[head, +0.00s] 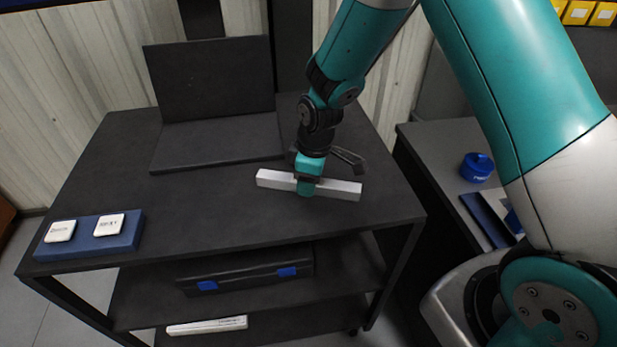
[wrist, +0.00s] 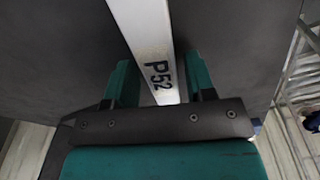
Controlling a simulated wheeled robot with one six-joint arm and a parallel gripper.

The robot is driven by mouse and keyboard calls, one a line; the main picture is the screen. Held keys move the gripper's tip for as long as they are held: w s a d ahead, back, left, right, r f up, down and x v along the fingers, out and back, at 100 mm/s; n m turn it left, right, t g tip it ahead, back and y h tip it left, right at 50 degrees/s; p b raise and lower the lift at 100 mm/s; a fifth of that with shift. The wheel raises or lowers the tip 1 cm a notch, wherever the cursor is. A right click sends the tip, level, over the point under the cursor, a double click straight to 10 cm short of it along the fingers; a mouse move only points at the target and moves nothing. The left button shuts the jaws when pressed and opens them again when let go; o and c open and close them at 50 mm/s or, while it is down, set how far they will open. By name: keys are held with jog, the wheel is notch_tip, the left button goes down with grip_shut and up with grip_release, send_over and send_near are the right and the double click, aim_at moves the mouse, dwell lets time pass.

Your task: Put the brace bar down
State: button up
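The brace bar (head: 340,188) is a long pale grey bar at the right part of the dark table top. In the wrist view the bar (wrist: 143,30) carries the black mark "P52" and runs between the two teal fingers.
A dark upright panel with a flat base (head: 215,143) stands at the back. A blue block with two white labelled pieces (head: 92,247) sits at the front left. A dark case (head: 245,272) and a white bar (head: 207,326) lie on lower shelves. A blue round object (head: 477,166) is on the right bench.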

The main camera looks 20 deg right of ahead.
jog(key=shift+o, duration=0.3)
notch_tip(320, 180, up, 12)
jog(key=s+d+b, duration=0.1)
jog(key=b, duration=0.1)
jog(key=s+a+r+m+y, duration=0.1)
jog(key=s+a+r, duration=0.1)
jog(key=s, duration=0.5)
jog(key=s+a+r+m+y, duration=0.1)
jog(key=s+r, duration=0.3)
jog(key=s, duration=0.4)
jog(key=s+a+r+m+y, duration=0.1)
jog(key=s+a+r+m, duration=0.1)
jog(key=s, duration=0.6)
jog(key=shift+a+r+g, duration=0.3)
jog(key=shift+r+g, duration=0.1)
jog(key=shift+r, duration=0.4)
jog(key=shift+c, duration=0.5)
